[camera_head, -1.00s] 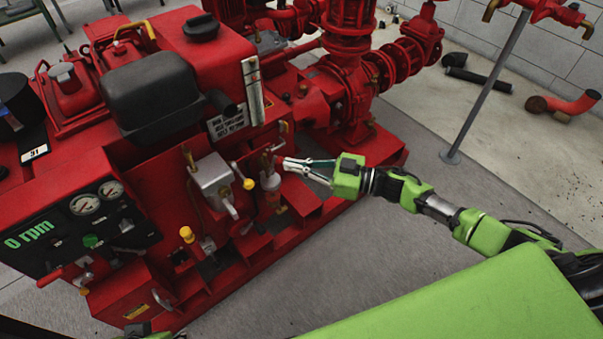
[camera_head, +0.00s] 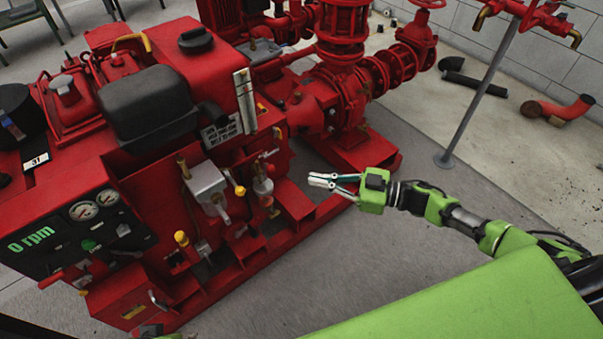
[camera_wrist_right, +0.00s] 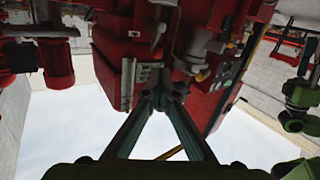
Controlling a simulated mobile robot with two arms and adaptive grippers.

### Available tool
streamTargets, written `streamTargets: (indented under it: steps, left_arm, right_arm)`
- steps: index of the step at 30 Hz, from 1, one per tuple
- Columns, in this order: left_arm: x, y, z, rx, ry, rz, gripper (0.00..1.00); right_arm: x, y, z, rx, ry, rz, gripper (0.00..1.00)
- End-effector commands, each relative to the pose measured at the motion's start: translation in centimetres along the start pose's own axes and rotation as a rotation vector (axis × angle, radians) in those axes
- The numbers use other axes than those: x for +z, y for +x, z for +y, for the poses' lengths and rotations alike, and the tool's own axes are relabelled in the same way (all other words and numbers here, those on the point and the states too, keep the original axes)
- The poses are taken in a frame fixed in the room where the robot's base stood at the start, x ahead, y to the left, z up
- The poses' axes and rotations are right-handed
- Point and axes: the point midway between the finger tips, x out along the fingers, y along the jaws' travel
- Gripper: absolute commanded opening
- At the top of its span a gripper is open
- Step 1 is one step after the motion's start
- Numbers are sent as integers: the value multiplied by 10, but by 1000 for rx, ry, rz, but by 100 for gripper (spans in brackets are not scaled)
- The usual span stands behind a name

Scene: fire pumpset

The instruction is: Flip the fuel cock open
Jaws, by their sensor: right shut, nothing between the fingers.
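The small fuel cock (camera_head: 263,168) sits on the side of the red engine, above a pale bowl-like fitting. A short red lever (camera_head: 269,153) sticks out from its top toward the right; its exact setting is too small to tell. My right gripper (camera_head: 312,181) is shut and empty, in free air to the right of the cock and apart from it. Its fingers meet at the tips in the right wrist view (camera_wrist_right: 162,98), with the engine beyond. Only a green and dark bit of my left arm shows at the bottom edge; its fingers cannot be made out.
Left of the cock are a grey metal box (camera_head: 207,184) and a yellow-knobbed lever (camera_head: 239,190). A gauge panel (camera_head: 85,218) is at the left. Red pump pipes (camera_head: 345,60) stand behind. The floor (camera_head: 330,245) below my right gripper is clear.

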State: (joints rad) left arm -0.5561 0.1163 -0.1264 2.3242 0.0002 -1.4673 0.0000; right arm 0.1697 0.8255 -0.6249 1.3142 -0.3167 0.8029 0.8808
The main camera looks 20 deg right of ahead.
Motion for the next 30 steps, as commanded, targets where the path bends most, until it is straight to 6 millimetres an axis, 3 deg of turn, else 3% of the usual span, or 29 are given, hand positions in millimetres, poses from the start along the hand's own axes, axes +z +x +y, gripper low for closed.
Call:
streamTargets:
  steps: [3, 9, 30]
  left_arm:
    - [1, 6, 0, 0, 1, -5, 36]
    - [1, 12, 1, 1, 1, -6, 36]
    - [1, 12, 1, 1, 2, -4, 36]
  right_arm:
    - [2, -24, 0, 1, 0, -3, 0]
    - [3, -44, 0, 0, -1, 0, 0]
    - [4, -43, -1, 16, 0, 0, 0]
